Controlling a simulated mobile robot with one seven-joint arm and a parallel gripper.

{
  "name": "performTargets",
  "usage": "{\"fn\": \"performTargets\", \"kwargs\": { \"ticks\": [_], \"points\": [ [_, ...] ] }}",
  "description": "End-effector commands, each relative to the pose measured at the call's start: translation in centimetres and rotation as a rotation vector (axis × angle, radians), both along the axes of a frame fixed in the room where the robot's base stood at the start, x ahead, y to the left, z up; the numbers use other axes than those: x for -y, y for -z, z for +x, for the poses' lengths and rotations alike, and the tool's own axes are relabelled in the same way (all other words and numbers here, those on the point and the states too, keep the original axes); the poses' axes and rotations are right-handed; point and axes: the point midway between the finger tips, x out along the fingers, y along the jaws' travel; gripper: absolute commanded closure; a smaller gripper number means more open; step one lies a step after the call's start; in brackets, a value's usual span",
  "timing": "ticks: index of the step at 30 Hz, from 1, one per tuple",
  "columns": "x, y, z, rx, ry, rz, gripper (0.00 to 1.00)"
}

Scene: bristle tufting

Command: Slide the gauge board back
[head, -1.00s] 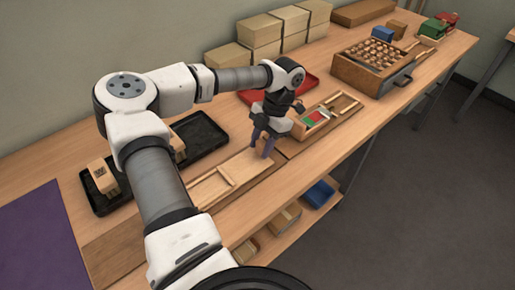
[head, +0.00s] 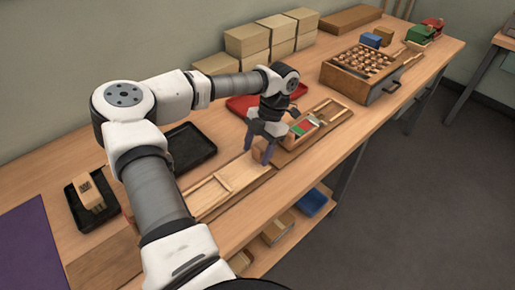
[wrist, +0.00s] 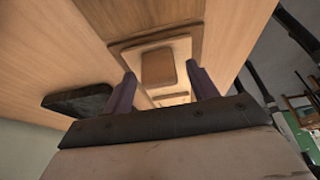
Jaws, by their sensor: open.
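The pale wooden board (head: 207,193), which I take to be the gauge board, lies in a darker wooden base along the bench front, with a cross strip on it. My gripper (head: 259,154) is low over its right end, jaws open, fingers pointing down. In the wrist view a brown block (wrist: 158,67) on a pale board (wrist: 183,48) shows between and beyond the two purple fingers of my gripper (wrist: 163,82). I see gaps beside the block; whether a finger touches it I cannot tell. My fingers partly hide the board's right end in the head view.
A narrow tray with red and green parts (head: 303,128) sits just right of my gripper. A black tray (head: 195,147) and a red tray (head: 240,104) lie behind. Stacked boxes (head: 247,42) stand along the wall. A box of round pieces (head: 365,65) is farther right.

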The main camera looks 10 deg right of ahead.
Motion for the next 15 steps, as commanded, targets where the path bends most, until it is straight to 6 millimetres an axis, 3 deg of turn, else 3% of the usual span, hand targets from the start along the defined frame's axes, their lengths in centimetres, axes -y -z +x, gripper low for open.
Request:
{"fn": "performTargets", "kwargs": {
  "ticks": [8,15],
  "points": [
    [0.1,-0.2,0.1,0.001,-0.001,-0.001,0.42],
    [1.3,-3.6,1.0,0.005,-0.002,0.0,0.42]
  ]
}}
